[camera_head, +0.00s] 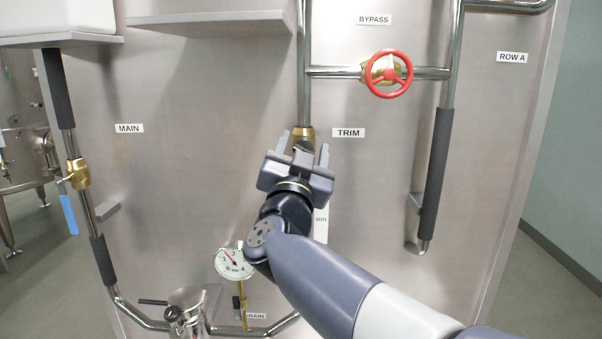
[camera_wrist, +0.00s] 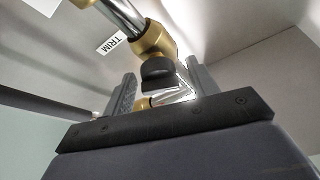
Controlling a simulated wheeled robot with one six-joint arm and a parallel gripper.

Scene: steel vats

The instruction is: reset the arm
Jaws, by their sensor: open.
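My gripper (camera_head: 309,150) is open in front of the steel panel, just below the brass fitting (camera_head: 303,131) on the vertical pipe beside the TRIM label (camera_head: 348,132). In the wrist view its two fingers (camera_wrist: 160,90) stand apart on either side of a dark knob (camera_wrist: 158,74) below the brass valve body (camera_wrist: 150,38). I cannot tell whether the fingers touch the knob. My arm reaches up from the lower right and hides part of the panel.
A red handwheel (camera_head: 388,74) sits on the BYPASS pipe at upper right. A dark-sleeved pipe (camera_head: 434,180) stands to the right. A pressure gauge (camera_head: 234,263) is below left of my gripper. A brass valve (camera_head: 78,173) with a blue handle (camera_head: 68,214) is at left. Shelves (camera_head: 215,17) jut out above.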

